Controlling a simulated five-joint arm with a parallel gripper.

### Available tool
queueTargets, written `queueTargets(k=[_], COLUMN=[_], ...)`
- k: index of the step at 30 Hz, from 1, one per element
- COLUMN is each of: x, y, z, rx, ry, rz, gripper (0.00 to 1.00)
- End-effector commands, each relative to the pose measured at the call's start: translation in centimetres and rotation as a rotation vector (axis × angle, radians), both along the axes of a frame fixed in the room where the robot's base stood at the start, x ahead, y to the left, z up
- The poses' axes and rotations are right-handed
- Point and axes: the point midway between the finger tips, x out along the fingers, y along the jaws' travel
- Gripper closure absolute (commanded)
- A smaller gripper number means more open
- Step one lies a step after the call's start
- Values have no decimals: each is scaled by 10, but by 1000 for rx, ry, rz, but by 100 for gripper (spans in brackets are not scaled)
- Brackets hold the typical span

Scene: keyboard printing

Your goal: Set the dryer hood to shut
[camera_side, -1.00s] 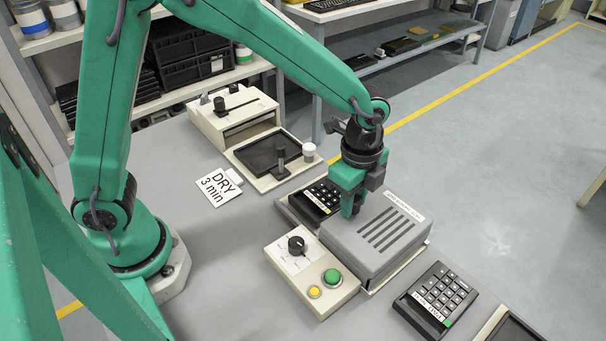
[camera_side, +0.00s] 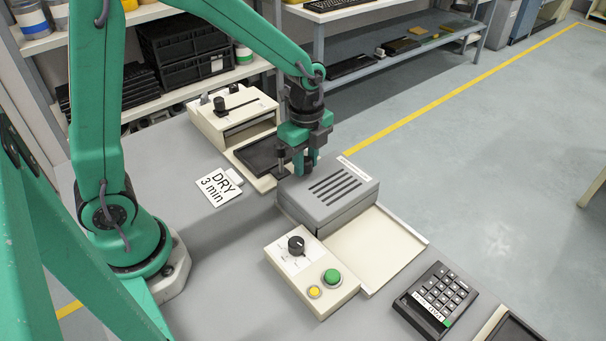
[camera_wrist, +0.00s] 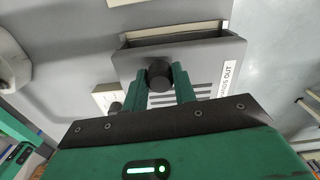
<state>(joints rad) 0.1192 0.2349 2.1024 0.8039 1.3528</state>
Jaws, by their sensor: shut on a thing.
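The grey dryer hood (camera_side: 330,192), with dark slots in its top, sits over the left rear part of its cream tray (camera_side: 375,248). No keypad shows on the dryer now, and what lies beneath the hood is hidden. My gripper (camera_side: 303,168) is at the hood's left rear edge. In the wrist view my gripper (camera_wrist: 160,85) is shut on the dark round hood knob (camera_wrist: 160,72), one green finger on each side. The hood (camera_wrist: 205,60) is partly visible behind the fingers.
A control box (camera_side: 310,278) with a dial and green and yellow buttons stands in front of the hood. A keypad (camera_side: 437,300) lies at the front right. A cream printing machine (camera_side: 235,112) stands behind left, near a "DRY 3 min" card (camera_side: 219,187).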

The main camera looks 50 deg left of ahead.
Motion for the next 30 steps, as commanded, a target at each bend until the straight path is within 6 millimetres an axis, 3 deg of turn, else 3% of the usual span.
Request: queueTargets(k=[6,15,16,18,30], x=[0,0,0,0,0], y=[12,14,14,13,12], z=[1,1,1,1,3], rx=[0,0,0,0,0], ry=[1,1,1,1,0], rz=[1,5,5,5,1], gripper=[100,100,67,53,51])
